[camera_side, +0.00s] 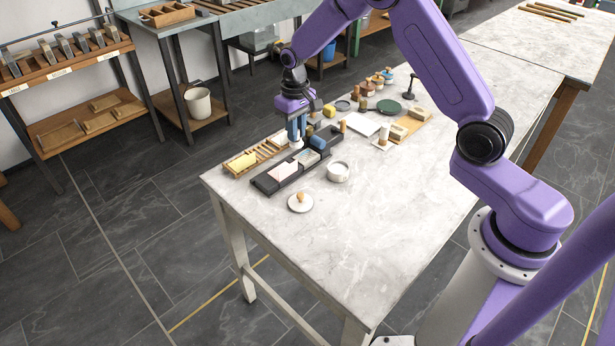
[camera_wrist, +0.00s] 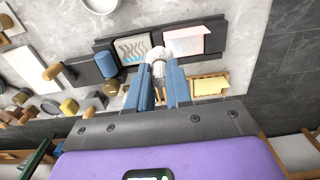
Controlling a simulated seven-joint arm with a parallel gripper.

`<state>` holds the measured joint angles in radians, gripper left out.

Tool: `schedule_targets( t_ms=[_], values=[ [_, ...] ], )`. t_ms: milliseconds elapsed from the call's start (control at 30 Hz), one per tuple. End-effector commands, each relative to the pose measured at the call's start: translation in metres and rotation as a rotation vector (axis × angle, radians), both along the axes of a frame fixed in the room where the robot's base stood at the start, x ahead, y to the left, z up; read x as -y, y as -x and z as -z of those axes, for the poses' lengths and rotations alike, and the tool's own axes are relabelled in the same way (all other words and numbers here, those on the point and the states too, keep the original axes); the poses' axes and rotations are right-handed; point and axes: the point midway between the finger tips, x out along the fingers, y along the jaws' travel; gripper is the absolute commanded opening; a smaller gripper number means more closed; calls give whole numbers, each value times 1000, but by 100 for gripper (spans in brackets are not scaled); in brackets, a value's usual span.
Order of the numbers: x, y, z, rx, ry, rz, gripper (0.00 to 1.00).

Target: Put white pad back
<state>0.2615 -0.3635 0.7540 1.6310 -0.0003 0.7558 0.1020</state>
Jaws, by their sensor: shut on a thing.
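My gripper (camera_side: 297,138), with blue fingers, is over the far side of the black tray, beside the slatted wooden rack. In the wrist view its fingers (camera_wrist: 158,88) are shut on a small rounded white pad (camera_wrist: 156,55). The pad also shows just below the fingertips in the side view (camera_side: 296,145).
The black tray (camera_side: 266,184) also bears a blue roller (camera_side: 318,142). A white round bowl (camera_side: 338,171) and a white disc with a wooden knob (camera_side: 300,203) stand nearby. The front tabletop is clear.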

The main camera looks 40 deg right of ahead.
Motion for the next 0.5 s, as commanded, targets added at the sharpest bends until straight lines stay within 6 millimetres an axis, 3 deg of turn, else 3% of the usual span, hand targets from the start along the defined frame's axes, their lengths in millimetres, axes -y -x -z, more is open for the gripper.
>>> schedule_targets(
  t_ms=[300,500],
  values=[
    [3,60,15,-2,0,-2,0],
    [4,85,19,0,0,-1,0]
  ],
)
